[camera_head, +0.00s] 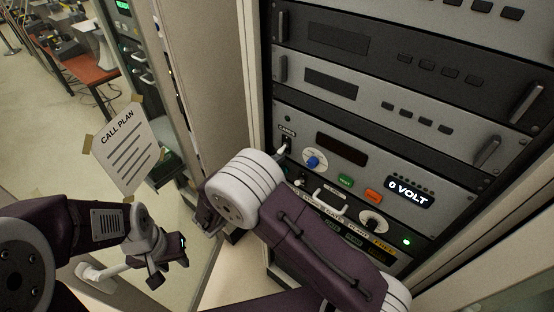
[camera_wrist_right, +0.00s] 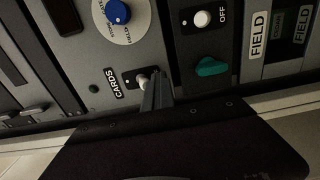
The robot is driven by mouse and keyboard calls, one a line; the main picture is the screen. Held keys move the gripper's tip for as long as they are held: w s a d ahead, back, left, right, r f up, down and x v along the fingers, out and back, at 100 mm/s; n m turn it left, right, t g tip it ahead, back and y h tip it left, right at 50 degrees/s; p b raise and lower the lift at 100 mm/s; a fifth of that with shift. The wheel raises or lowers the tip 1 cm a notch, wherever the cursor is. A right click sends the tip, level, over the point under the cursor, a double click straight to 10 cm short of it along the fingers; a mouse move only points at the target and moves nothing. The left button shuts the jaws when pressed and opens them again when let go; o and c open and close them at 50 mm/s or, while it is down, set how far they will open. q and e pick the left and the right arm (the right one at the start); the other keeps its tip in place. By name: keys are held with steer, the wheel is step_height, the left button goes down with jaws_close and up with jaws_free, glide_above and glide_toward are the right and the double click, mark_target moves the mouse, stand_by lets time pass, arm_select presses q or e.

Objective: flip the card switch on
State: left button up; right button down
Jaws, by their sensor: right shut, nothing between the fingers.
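The CARDS switch (camera_wrist_right: 142,83) is a small pale toggle in a dark plate beside its label in the right wrist view. In the head view, the CARDS switch (camera_head: 287,141) is at the left edge of the lower grey panel. My right gripper (camera_wrist_right: 160,88) is shut and empty, its thin fingertips right beside the toggle; I cannot tell whether they touch it. In the head view my right arm's pale joint hides most of that gripper. My left gripper (camera_head: 168,262) hangs at lower left, away from the panel; its finger opening is unclear.
A blue knob (camera_head: 312,162), a green button (camera_head: 345,181), an orange button (camera_head: 373,196) and a "0 VOLT" display (camera_head: 408,193) share the panel. In the right wrist view a teal knob (camera_wrist_right: 211,67) is close by. A "CALL PLAN" sheet (camera_head: 126,150) shows at left.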

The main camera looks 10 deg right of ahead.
steer(key=shift+s+d+r, duration=0.1)
steer(key=shift+d+r, duration=0.1)
steer(key=shift+r, duration=0.15)
steer(key=shift+a+f+b, duration=0.2)
steer(key=shift+f+b, duration=0.15)
steer(key=shift+b, duration=0.2)
